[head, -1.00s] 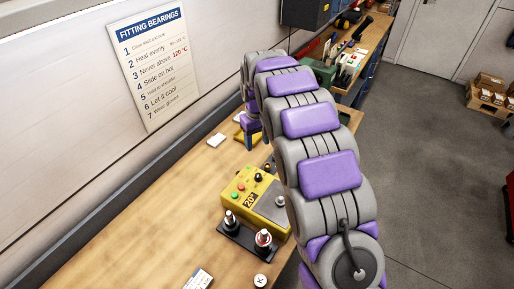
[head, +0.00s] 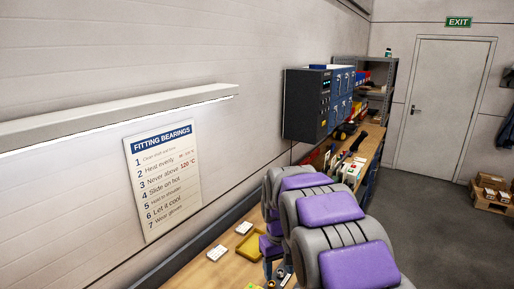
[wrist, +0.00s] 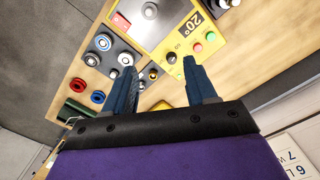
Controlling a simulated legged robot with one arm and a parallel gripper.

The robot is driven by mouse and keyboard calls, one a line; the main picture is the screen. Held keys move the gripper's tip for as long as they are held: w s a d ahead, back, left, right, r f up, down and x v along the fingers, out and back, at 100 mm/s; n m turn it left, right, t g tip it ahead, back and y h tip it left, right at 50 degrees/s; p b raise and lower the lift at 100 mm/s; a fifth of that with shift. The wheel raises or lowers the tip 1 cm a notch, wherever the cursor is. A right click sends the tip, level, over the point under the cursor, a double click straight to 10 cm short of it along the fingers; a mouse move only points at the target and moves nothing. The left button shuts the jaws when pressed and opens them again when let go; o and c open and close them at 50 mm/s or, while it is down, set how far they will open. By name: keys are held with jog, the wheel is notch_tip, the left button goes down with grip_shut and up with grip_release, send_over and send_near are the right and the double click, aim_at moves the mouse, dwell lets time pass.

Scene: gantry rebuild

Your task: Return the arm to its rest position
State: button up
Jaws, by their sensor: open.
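My arm (head: 320,215), in grey and purple segments, reaches away over the bench at the bottom of the head view. My gripper (wrist: 158,78) shows in the wrist view with its two dark blue fingers spread apart and nothing between them. Beyond the fingertips, the wrist view shows the yellow control box (wrist: 209,38) with buttons and a 20° label. In the head view, most of the gripper is hidden behind the arm.
The wooden bench (head: 197,272) runs along the wall, with a yellow tray (head: 252,246) on it. A dark cabinet (head: 304,105) hangs further along. Open floor (head: 425,215) lies to the right.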

jog(key=s+d+f+m+b, duration=0.1)
jog(key=s+d, duration=0.1)
jog(key=s, duration=1)
jog(key=s+d+f+m+g+b, duration=0.1)
jog(key=s+d+f+b, duration=0.1)
jog(key=s, duration=1.1)
jog(key=s+d+f+m+b, duration=0.1)
jog(key=s+d, duration=0.3)
jog(key=s, duration=0.8)
jog(key=shift+s+d+f+m+b, duration=0.15)
jog(key=shift+s+d+m+b, duration=0.05)
jog(key=shift+m+b, duration=0.45)
